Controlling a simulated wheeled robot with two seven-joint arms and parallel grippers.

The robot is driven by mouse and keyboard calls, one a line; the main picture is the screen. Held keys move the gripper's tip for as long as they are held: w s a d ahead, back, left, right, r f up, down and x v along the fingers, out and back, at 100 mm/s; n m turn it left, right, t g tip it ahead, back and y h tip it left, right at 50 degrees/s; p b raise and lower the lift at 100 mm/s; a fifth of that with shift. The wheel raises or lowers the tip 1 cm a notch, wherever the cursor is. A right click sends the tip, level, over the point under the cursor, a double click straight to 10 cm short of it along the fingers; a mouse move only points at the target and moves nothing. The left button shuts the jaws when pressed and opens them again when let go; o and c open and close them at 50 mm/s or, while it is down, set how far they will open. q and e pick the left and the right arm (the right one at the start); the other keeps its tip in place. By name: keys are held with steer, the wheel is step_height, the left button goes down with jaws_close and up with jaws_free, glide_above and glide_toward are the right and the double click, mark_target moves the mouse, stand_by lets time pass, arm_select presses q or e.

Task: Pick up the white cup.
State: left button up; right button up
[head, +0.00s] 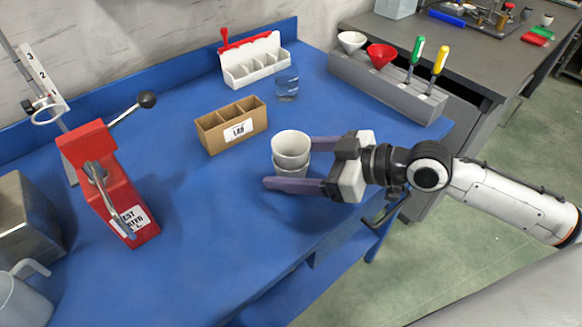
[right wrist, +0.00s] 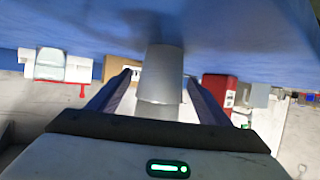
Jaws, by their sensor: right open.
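The white cup (head: 290,147) stands upright on the blue table, and its open top faces up. It looks stacked in a second, similar cup (head: 292,171), whose lower part shows beneath it. My right gripper (head: 289,163) is open, its two purple fingers reaching in from the right on either side of the cups. The near finger passes in front of the lower cup's base. In the right wrist view, which is upside down, the stacked cups (right wrist: 163,75) stand between the spread fingers. I cannot tell whether either finger touches them. My left gripper is not in view.
A cardboard divider box (head: 231,125) stands behind the cups, with a clear glass (head: 287,84) and a white rack (head: 254,62) beyond. A red press (head: 110,185) stands left. A grey holder (head: 388,88) with funnels and screwdrivers is back right.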

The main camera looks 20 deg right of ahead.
steer(key=shift+c, duration=0.2)
steer(key=c, duration=1)
steer(key=shift+c, duration=0.2)
steer(key=shift+r, duration=0.1)
